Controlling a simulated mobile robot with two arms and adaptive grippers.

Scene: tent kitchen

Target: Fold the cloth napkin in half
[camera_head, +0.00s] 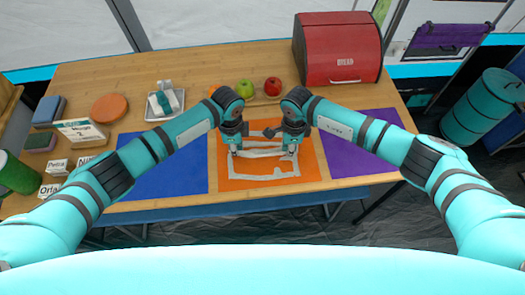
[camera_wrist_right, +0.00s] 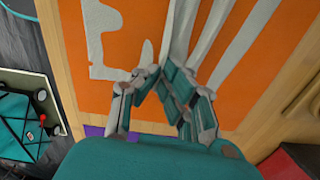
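The cloth napkin (camera_head: 262,175) is orange with broad white shapes and lies on the wooden table, in front of me. Its far part lies partly behind my grippers. My left gripper (camera_head: 236,153) points down at the left of the napkin's middle. My right gripper (camera_head: 290,154) points down at its right. A white band of cloth runs between their fingertips. In the right wrist view the right gripper's fingertips (camera_wrist_right: 157,76) come together at the napkin (camera_wrist_right: 125,35), where white bands rise like a ridge. The exact contact at the tips is partly hidden.
A blue mat (camera_head: 165,172) lies left and a purple mat (camera_head: 350,160) right of the napkin. Behind are a green apple (camera_head: 244,88), a red apple (camera_head: 272,86), a metal tray (camera_head: 152,112) and a red bread box (camera_head: 338,55). The table's front edge is close.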

